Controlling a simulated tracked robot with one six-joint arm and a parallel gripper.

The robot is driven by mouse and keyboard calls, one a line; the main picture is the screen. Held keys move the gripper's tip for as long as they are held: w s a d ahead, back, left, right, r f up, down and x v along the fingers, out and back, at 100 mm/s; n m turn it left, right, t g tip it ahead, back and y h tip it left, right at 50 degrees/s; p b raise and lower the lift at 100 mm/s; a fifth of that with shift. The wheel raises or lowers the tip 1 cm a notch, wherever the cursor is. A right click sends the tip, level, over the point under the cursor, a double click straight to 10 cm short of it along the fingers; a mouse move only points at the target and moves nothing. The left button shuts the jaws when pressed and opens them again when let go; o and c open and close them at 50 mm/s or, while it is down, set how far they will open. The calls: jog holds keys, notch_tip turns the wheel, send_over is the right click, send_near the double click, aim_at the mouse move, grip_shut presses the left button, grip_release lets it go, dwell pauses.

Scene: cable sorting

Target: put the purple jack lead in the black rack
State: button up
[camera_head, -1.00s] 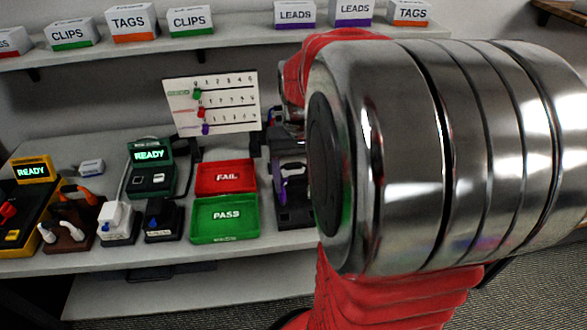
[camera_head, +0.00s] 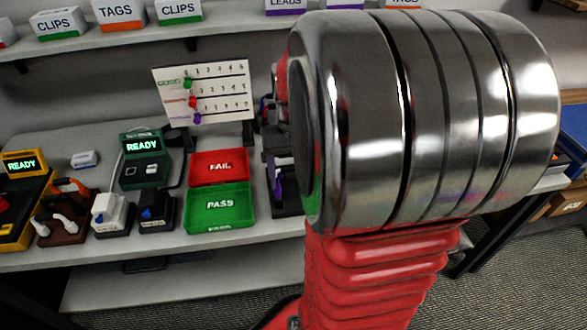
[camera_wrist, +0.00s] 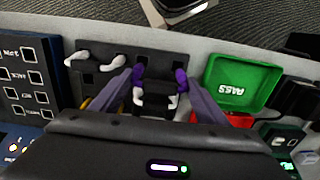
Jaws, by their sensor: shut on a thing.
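The purple jack lead (camera_wrist: 181,77) shows in the wrist view as two purple plug ends with white parts below, between the tips of my gripper (camera_wrist: 160,92). My gripper is shut on the lead, though its exact grip is partly hidden. The black rack (camera_wrist: 92,77) lies just beyond and left of the fingers, with white leads in it. Whether the purple lead touches the rack is unclear. In the head view the rack (camera_head: 284,204) stands right of the green tray, and a bit of purple shows there. My arm hides its right side and my gripper.
The green PASS tray (camera_head: 220,228) and red FAIL tray (camera_head: 218,168) stand left of the rack. A green READY tester (camera_head: 145,172), plug adapters and a brown holder (camera_head: 60,229) stand farther left. A white chart (camera_head: 202,92) stands behind. Labelled boxes line the shelf above.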

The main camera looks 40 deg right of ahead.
jog(key=shift+f, duration=1.25)
jog(key=shift+s+r, duration=0.1)
jog(key=shift+r, duration=0.1)
dwell(0.5)
jog(key=shift+f, duration=0.85)
dwell(1.5)
jog(key=o, duration=1.3)
jog(key=shift+c, duration=0.2)
jog(key=shift+o, duration=0.4)
jog(key=shift+o, duration=0.9)
jog(key=shift+r, duration=0.1)
